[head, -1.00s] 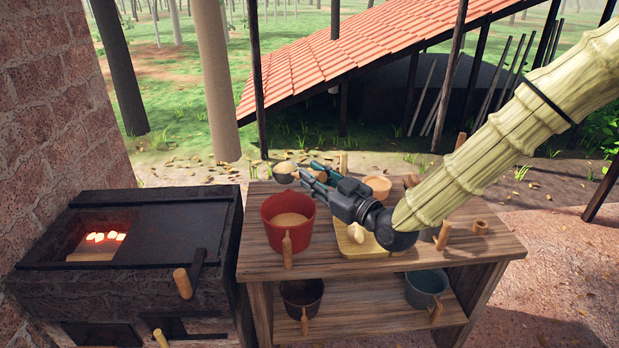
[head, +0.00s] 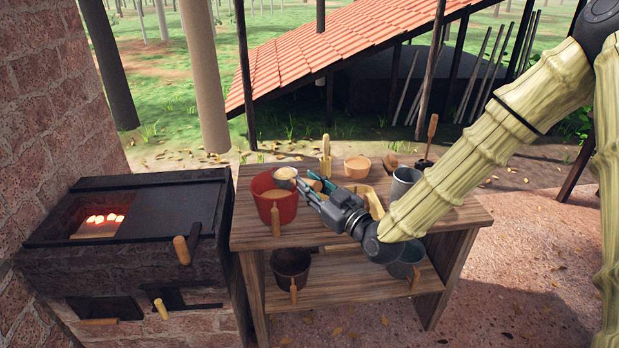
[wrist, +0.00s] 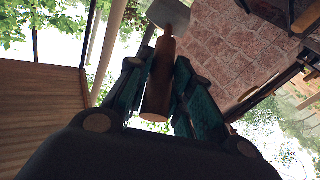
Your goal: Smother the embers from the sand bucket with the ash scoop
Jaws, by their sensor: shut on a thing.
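My gripper (head: 312,190) is shut on the wooden handle of the ash scoop (head: 285,173). In the wrist view the handle (wrist: 158,85) sits between the teal fingers, with the grey scoop head beyond it. In the head view the scoop head appears to hold a pale heap of sand. It overlaps the right rear rim of the red sand bucket (head: 284,207); I cannot tell how high above the rim it is. Sand shows inside the bucket. Glowing embers (head: 105,218) lie in the open left part of the dark firebox (head: 139,257).
A dark cover (head: 172,212) lies over the firebox's right part, with a wood-handled lever in front. On the wooden table (head: 330,241) stand a tan bowl (head: 357,166), a grey cup (head: 403,183) and a yellow tray. Two pots sit on the lower shelf. A brick wall rises at left.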

